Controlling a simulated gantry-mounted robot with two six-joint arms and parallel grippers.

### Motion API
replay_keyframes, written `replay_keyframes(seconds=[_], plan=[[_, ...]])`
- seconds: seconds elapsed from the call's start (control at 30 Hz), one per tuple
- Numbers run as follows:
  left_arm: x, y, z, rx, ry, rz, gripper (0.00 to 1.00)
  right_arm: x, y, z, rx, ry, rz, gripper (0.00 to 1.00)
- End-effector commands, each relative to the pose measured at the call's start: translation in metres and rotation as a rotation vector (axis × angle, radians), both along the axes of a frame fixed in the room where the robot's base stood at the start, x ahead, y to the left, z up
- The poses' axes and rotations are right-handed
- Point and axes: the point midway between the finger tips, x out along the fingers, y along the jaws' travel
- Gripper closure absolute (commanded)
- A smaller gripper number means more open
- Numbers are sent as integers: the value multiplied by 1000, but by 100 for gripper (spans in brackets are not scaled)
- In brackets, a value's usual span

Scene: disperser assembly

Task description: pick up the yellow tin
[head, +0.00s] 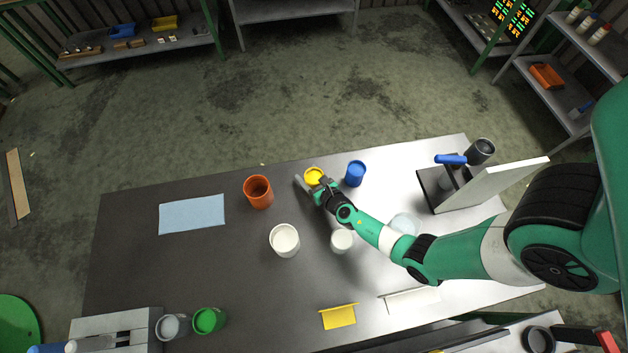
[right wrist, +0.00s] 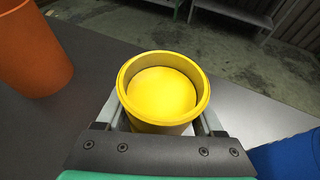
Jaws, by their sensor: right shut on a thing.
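The yellow tin (head: 314,176) stands near the back edge of the dark table, between an orange tin and a blue tin. In the right wrist view the yellow tin (right wrist: 162,92) fills the middle, its open top facing the camera. My right gripper (head: 318,187) reaches it from the front right, and its fingers (right wrist: 164,118) lie on both sides of the tin, shut on it. The tin's lower part is hidden by the gripper, so I cannot tell whether it touches the table. My left gripper is not in view.
The orange tin (head: 258,192) is to the left and the blue tin (head: 356,174) is close on the right. A large white tin (head: 284,240) and a smaller white one (head: 341,241) stand in front. A light blue mat (head: 192,214) lies at left. The table's back edge is close behind.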

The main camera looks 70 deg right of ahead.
Motion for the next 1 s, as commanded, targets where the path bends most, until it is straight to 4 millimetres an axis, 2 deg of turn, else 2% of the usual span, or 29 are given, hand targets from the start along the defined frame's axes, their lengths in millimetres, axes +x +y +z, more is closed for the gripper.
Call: replay_keyframes(seconds=[0.47, 0.83, 1.0], plan=[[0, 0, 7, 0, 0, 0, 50, 0, 0, 7, -1, 0, 0, 100], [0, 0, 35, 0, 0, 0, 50, -1, 0, 38, -1, -1, -1, 100], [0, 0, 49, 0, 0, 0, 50, -15, 1, 53, 0, 0, -1, 100]])
